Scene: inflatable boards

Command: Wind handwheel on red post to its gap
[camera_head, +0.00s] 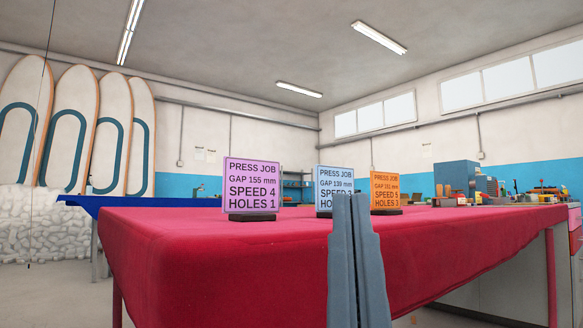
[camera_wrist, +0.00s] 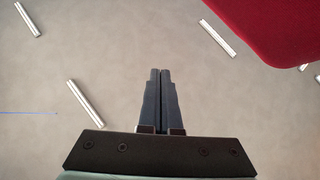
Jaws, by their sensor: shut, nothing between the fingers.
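My gripper (camera_head: 353,196) stands upright in front of the red-covered table, its fingers shut and empty. The wrist view also shows the shut fingers (camera_wrist: 160,71). On the table stand three press job cards: a purple card (camera_head: 252,186) reading gap 155 mm, speed 4, holes 1; a light blue card (camera_head: 335,178) reading gap 139 mm, its lower lines partly hidden by my gripper; and an orange card (camera_head: 385,187), whose gap seems to read 161 mm, with speed 5, holes 3. I see no handwheel or red post in either view.
The red-covered table (camera_head: 200,240) fills the middle of the head view. A blue surface (camera_head: 120,203) lies behind it at left. Several boards (camera_head: 75,130) lean on the left wall. A cluttered bench with a blue cabinet (camera_head: 456,177) is at back right. A red edge (camera_wrist: 285,25) shows in the wrist view.

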